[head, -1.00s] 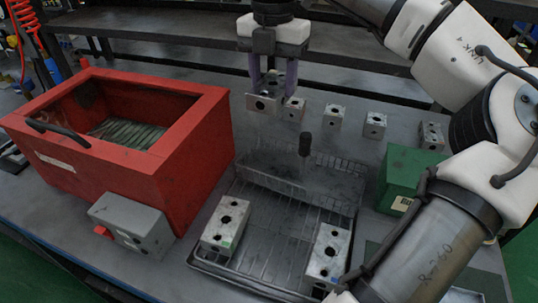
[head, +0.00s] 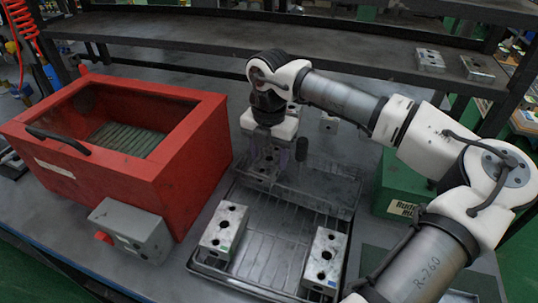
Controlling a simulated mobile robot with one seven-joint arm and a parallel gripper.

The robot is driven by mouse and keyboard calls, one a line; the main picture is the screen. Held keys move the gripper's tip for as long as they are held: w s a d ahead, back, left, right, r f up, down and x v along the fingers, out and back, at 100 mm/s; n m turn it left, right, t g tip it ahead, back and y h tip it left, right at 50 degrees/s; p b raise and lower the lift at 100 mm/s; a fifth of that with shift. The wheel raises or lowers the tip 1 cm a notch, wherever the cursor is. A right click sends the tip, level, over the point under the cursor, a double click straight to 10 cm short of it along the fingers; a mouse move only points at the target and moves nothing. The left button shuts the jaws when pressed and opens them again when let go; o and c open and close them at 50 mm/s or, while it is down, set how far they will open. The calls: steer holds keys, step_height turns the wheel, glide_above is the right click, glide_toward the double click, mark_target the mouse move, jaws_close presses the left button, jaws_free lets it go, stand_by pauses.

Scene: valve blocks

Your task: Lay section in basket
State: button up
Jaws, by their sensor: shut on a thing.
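My gripper (head: 272,156) points down and is shut on a grey metal valve section (head: 262,170). The section is at the back left part of the wire basket (head: 335,192), by its rear edge. The fingers partly hide the section, and I cannot tell if it touches the basket floor.
Two long valve blocks (head: 224,228) (head: 325,258) lie in the tray. A green box (head: 400,180) stands right. A small block (head: 328,122) is behind; my arm hides others.

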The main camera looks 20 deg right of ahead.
mark_target(269, 159)
steer(key=shift+f, duration=0.3)
steer(key=shift+f, duration=0.1)
steer(key=shift+f+b, duration=0.15)
steer(key=shift+b, duration=0.15)
steer(key=o, duration=1.3)
step_height(269, 159, up, 12)
steer(key=shift+r, duration=0.25)
steer(key=shift+s+f, duration=0.1)
